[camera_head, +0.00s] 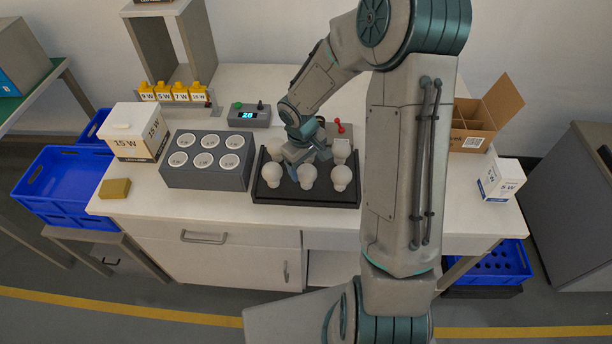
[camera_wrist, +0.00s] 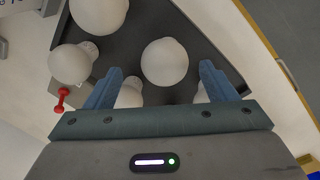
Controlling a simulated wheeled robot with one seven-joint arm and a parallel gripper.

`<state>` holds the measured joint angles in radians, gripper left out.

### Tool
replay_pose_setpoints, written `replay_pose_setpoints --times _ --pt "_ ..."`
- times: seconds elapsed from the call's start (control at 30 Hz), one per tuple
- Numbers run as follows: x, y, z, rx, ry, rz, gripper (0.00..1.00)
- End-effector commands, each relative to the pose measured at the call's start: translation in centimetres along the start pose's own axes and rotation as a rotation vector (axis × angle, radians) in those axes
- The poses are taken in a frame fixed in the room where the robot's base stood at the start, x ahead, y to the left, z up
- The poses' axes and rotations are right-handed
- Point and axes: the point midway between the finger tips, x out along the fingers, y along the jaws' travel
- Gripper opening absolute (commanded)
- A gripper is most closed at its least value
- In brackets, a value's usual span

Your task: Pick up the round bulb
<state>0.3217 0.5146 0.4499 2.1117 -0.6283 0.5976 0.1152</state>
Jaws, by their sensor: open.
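Several white bulbs with rounded tops stand in a black tray (camera_head: 262,195) on the worktop. In the head view three front bulbs show at left (camera_head: 274,175), middle (camera_head: 308,176) and right (camera_head: 341,177), with another behind at right (camera_head: 341,148). My gripper (camera_head: 307,164) is low over the tray among them. In the wrist view my gripper (camera_wrist: 160,85) is open and empty, with a round bulb (camera_wrist: 165,62) just ahead, between the lines of the fingers. Two more bulbs (camera_wrist: 98,14) (camera_wrist: 70,63) lie beyond the left finger. Others are partly hidden behind the fingers. I cannot tell which is the task's bulb.
A grey block with several white sockets (camera_head: 205,175) stands left of the tray. Behind are a display box (camera_head: 249,116) and a red lever (camera_head: 339,127). Cartons stand left (camera_head: 136,133) and right (camera_head: 501,180). A yellow sponge (camera_head: 115,188) lies at the front left.

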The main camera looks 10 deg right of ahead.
Motion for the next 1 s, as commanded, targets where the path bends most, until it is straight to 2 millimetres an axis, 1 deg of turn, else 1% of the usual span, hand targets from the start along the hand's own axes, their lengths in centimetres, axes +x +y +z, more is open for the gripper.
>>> replay_pose_setpoints --times 0.03,0.1,0.27,0.37,0.5,0.63,0.77,0.97,1.0 --pt "0.7 -0.1 0.0 -0.001 -0.001 -0.002 0.78" --pt "1.3 -0.1 0.0 -0.002 -0.001 -0.001 0.78" --pt "2.0 -0.1 0.0 0.000 0.000 -0.001 0.78" --pt "2.9 -0.3 0.1 -0.001 -0.003 -0.002 0.78" --pt "4.8 -0.7 0.2 -0.003 -0.003 -0.003 0.78" --pt "6.3 -0.6 0.2 -0.001 -0.001 -0.001 0.78" --pt "6.9 -0.5 0.2 0.000 -0.001 0.000 0.78" --pt "6.9 -0.5 0.2 0.000 0.000 0.000 0.78" --pt "6.9 -0.5 0.1 0.000 0.000 0.000 0.70"
